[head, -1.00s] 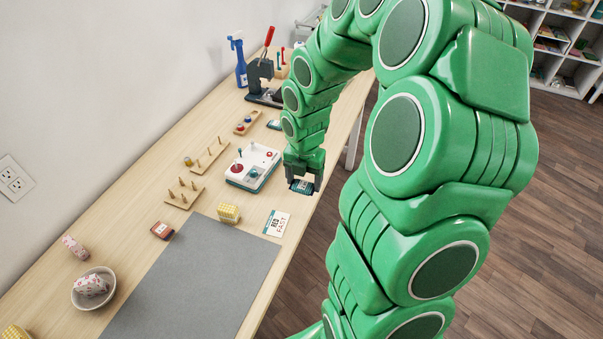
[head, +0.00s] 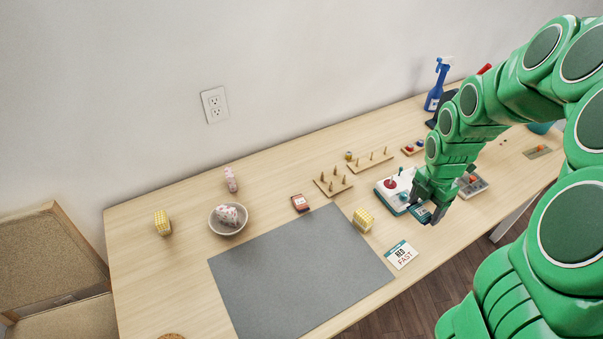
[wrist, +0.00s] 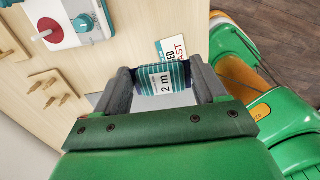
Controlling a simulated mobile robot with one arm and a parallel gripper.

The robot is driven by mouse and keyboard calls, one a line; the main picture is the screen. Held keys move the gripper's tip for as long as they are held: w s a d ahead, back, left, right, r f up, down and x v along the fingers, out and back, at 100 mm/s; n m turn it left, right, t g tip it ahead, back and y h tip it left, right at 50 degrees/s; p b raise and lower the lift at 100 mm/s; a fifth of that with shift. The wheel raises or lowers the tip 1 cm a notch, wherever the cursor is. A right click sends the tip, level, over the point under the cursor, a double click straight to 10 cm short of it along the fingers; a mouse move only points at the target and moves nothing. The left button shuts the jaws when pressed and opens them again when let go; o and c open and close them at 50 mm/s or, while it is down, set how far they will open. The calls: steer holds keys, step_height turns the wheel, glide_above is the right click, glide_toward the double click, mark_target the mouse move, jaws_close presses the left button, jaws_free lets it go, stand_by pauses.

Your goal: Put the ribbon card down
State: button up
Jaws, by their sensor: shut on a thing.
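The ribbon card (wrist: 163,78) is teal striped with a white "2 m" label. In the wrist view it sits between the two dark fingers of my gripper (wrist: 163,90), which is shut on it. In the head view my gripper (head: 431,210) holds the card (head: 422,214) beside the white-and-teal box, over the front part of the wooden table (head: 300,180). Its exact height above the table is hard to tell.
The white-and-teal box (head: 391,194) stands close left of my gripper. A "RED FAST" card (head: 401,254) lies near the front edge. A yellow block (head: 363,220) is by the grey mat (head: 300,270). Peg boards (head: 333,186) stand behind. Bare wood lies between the card and box.

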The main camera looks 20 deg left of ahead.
steer(key=w+a, duration=0.3)
steer(key=a, duration=1.4)
steer(key=w+a, duration=0.3)
steer(key=a, duration=1.4)
glide_above(293, 172)
steer(key=f, duration=0.8)
steer(key=shift+s+d+f, duration=0.2)
steer(key=shift+s+f, duration=0.05)
steer(key=shift+s, duration=0.15)
steer(key=shift+w+a+f, duration=0.2)
steer(key=shift+w+f, duration=0.2)
steer(key=shift+f, duration=1.75)
steer(key=shift+f, duration=0.15)
steer(key=o, duration=1)
